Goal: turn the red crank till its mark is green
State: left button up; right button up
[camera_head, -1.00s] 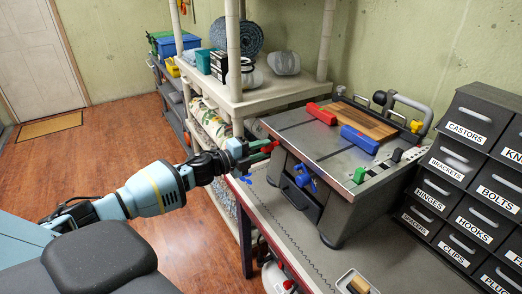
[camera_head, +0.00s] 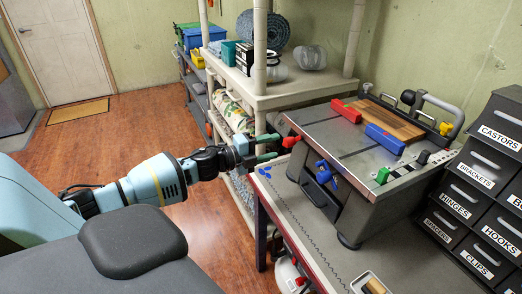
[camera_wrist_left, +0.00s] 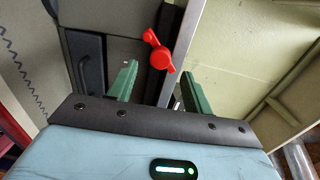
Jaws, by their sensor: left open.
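The red crank (camera_head: 291,141) sticks out from the left end of the grey bench machine (camera_head: 345,185). It also shows in the left wrist view (camera_wrist_left: 158,50) as a red two-lobed handle beside a metal edge. My left gripper (camera_head: 274,147) is open, its two green fingers pointing at the crank. In the left wrist view the fingers (camera_wrist_left: 160,82) are spread, and the crank appears between and just beyond their tips, seemingly not gripped. No coloured mark for the crank can be made out. My right gripper is not in view.
A blue knob (camera_head: 325,173) is on the machine's front. Labelled drawers (camera_head: 470,175) stand at right. A cream shelf (camera_head: 290,95) stands behind the gripper.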

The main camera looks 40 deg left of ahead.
pick_arm(q)
jog(key=v, duration=0.3)
jog(key=shift+s, duration=0.15)
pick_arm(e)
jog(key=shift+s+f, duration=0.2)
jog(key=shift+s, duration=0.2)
pick_arm(q)
jog(key=shift+r, duration=0.1)
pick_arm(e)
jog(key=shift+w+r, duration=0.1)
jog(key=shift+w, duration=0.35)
